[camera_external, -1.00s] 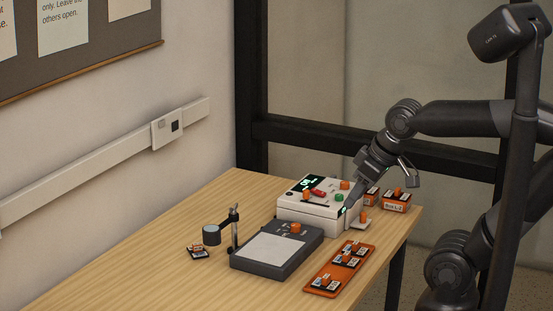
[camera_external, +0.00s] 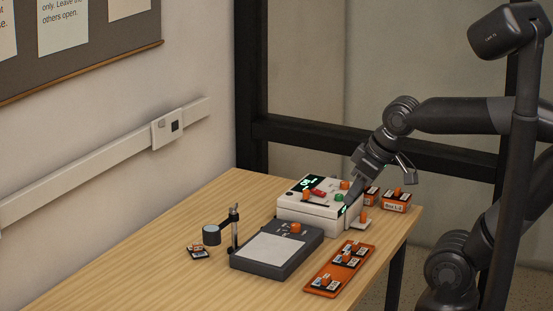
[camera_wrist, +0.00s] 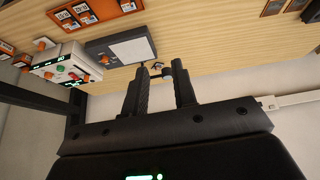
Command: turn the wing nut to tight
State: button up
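A small dark stand (camera_external: 235,232) with an upright post and a round grey head (camera_external: 211,235) on a side arm stands at the left of the table. A small dark knob-like part (camera_external: 234,209) sits at the top of the post; I cannot make out for certain whether it is the wing nut. In the wrist view, part of the stand seems to show small and partly hidden beyond my fingertips. My gripper (camera_wrist: 160,66) is open, with nothing visible between its fingers. In the external view it points down by the white box, well right of the stand.
The white box (camera_external: 290,214) with coloured knobs and a green display stands beside my gripper. A dark flat device (camera_external: 262,268) with a pale panel lies between it and the stand. An orange tray (camera_external: 321,291) holds small labelled pieces. Orange boxes (camera_external: 397,206) stand at the right edge.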

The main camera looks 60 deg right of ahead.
jog(key=w+d+r+n+g, duration=0.2)
jog(key=w+r+n, duration=0.25)
jog(key=w, duration=0.65)
jog(key=n+g, duration=0.4)
jog(key=n, duration=0.9)
send_over(233, 209)
notch_tip(233, 209, down, 11)
jog(key=f, duration=1)
jog(key=shift+w+d+f, duration=0.1)
jog(key=shift+d+f, duration=0.15)
jog(key=shift+c, duration=0.5)
grip_shut()
